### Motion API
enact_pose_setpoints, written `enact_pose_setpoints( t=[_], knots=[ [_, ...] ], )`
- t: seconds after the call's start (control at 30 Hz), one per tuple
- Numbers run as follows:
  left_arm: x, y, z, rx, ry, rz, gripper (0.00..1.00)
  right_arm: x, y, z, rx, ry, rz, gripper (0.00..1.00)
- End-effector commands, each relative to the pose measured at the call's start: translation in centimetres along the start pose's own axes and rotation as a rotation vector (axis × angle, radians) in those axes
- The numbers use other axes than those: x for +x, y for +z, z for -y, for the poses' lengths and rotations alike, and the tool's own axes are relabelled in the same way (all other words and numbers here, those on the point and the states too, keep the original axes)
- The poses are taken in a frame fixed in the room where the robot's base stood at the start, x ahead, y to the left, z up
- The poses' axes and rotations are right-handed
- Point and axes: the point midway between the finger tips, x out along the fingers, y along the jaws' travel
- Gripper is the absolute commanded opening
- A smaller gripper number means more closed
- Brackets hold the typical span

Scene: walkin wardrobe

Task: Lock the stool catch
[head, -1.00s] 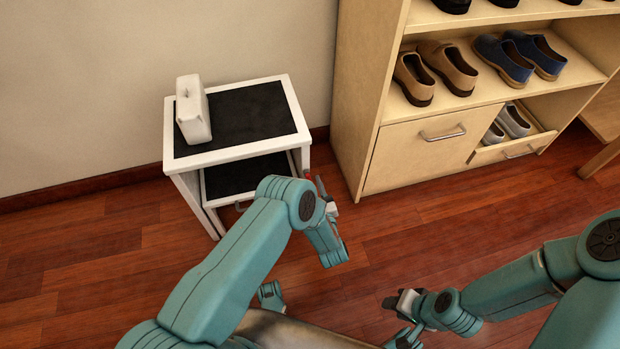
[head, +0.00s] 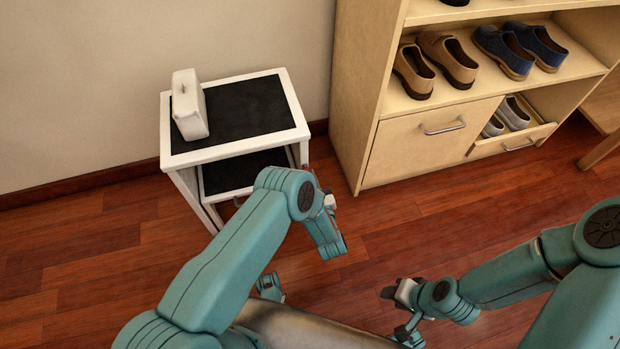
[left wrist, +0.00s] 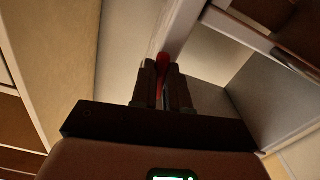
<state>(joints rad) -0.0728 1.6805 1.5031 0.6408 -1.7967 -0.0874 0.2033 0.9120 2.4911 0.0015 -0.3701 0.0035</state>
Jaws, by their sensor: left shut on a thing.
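The stool (head: 240,149) has a white frame, a black top and a lower black step, and stands against the wall at left in the head view. In the left wrist view the red catch (left wrist: 163,61) is a small lever beside a pale frame bar. My left gripper (left wrist: 162,82) is shut on it, with one dark finger on each side. In the head view my left arm hides most of that gripper and the catch. My right gripper (head: 390,292) is over the floor at lower middle, far from the stool; its jaw opening is unclear.
A white box-like object (head: 188,105) stands on the stool top at left. A wooden shelf unit (head: 354,110) with shoes stands right of the stool; its lower right compartment (head: 515,145) is tilted open. Wooden floor is clear in front of the shelf unit.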

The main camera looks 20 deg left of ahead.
Motion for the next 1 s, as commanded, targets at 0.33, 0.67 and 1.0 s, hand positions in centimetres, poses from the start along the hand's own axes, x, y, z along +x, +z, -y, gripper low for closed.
enact_pose_setpoints(
  t=[0.33,0.67,1.0],
  knots=[
    [0.17,-0.05,0.54,0.200,0.000,0.000,0.00,0.13,-0.13,-0.04,-0.001,0.000,-0.004,0.38],
    [0.18,-0.07,0.55,0.198,-0.001,0.000,0.40,0.13,-0.12,-0.04,-0.001,0.000,-0.004,0.38],
    [0.23,-0.03,0.51,0.197,0.000,0.000,0.40,0.20,-0.14,-0.06,-0.001,0.000,-0.005,0.38]
  ],
)
